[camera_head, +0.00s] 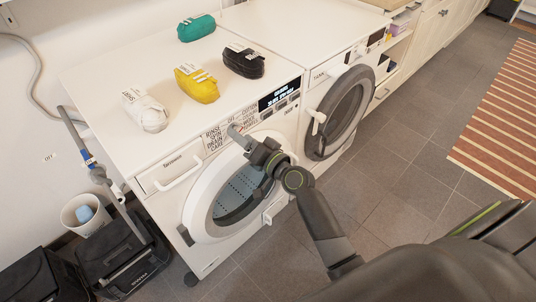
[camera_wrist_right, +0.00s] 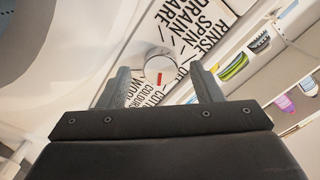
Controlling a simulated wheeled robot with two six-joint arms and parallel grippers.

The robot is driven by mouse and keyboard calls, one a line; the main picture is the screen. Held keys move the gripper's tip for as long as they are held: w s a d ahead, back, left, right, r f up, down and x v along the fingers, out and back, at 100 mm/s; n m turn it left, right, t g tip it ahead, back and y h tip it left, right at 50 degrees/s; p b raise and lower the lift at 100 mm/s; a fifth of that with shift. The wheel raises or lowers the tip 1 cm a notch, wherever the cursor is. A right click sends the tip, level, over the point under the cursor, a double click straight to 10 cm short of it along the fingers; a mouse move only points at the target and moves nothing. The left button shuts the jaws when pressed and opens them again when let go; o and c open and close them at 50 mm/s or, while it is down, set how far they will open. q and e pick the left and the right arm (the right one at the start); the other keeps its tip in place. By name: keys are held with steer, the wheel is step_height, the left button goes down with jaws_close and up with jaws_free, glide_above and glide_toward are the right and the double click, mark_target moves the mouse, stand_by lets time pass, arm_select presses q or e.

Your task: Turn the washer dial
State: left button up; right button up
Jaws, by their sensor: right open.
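The washer dial (camera_wrist_right: 158,62) is a round light knob with a red mark pointing toward the bottom of the right wrist view. Program labels (camera_wrist_right: 190,22) surround it. My right gripper (camera_wrist_right: 158,76) is open, with one finger to each side of the dial; I cannot tell whether the fingers touch it. In the head view my right gripper (camera_head: 240,134) is at the front panel of the white washer (camera_head: 170,168), between the label blocks, and largely hides the dial. My left gripper is not in view.
The washer's round door (camera_head: 203,211) is below my gripper. A second machine (camera_head: 339,112) stands to the right. Open floor lies in front.

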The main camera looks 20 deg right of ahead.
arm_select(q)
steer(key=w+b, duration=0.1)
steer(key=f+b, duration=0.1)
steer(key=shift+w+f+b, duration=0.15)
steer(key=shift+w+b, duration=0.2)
arm_select(e)
steer(key=v, duration=1.6)
steer(key=shift+s, duration=0.3)
